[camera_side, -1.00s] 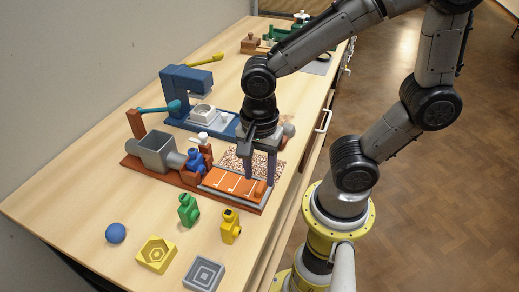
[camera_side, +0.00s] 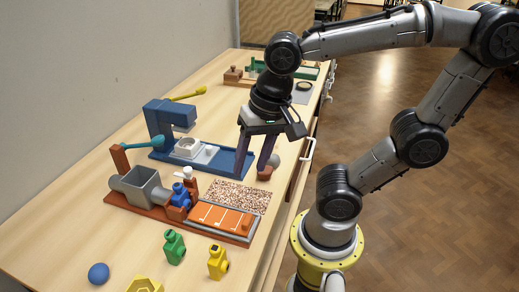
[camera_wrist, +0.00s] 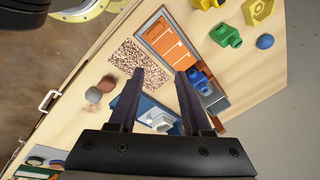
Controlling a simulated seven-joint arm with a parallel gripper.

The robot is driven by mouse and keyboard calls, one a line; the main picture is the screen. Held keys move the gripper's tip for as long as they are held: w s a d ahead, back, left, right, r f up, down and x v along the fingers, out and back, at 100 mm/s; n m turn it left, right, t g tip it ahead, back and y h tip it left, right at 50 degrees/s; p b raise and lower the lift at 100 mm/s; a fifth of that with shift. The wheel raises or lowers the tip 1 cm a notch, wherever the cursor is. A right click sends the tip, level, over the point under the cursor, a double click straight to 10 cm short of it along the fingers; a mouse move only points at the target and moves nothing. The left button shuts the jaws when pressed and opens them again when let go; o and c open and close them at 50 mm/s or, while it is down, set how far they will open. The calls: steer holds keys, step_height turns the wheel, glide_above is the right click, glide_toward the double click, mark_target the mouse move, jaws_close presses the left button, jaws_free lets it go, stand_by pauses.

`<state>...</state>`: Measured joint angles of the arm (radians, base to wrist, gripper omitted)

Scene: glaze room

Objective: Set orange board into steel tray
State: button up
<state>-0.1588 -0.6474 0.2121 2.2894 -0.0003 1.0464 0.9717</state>
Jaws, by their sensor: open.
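The orange board (camera_side: 222,216) with white lines lies flat inside the grey rim of the steel tray (camera_side: 250,238), on the reddish-brown base. In the wrist view the board (camera_wrist: 166,42) also shows within the tray's grey rim (camera_wrist: 138,31). My gripper (camera_side: 252,163) is open and empty, up and back from the tray, near the blue machine's base in the side view. In the wrist view its two fingers (camera_wrist: 159,73) stand apart with nothing between them, and the board is beyond their tips.
A speckled mat (camera_side: 238,196) lies beside the tray. A grey hopper (camera_side: 143,184) and small blue piece (camera_side: 182,194) stand left of it. The blue machine (camera_side: 170,120) is behind. Green (camera_side: 174,247) and yellow (camera_side: 217,262) pieces and a blue ball (camera_side: 98,273) stand in front.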

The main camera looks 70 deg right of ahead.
steer(key=d+n+t, duration=0.1)
steer(key=n, duration=0.2)
steer(key=d+n+t, duration=0.1)
steer(key=n, duration=0.2)
steer(key=s+r+n, duration=0.1)
steer(key=n, duration=0.2)
steer(key=shift+d+r+t, duration=0.1)
steer(key=shift+d+t, duration=0.3)
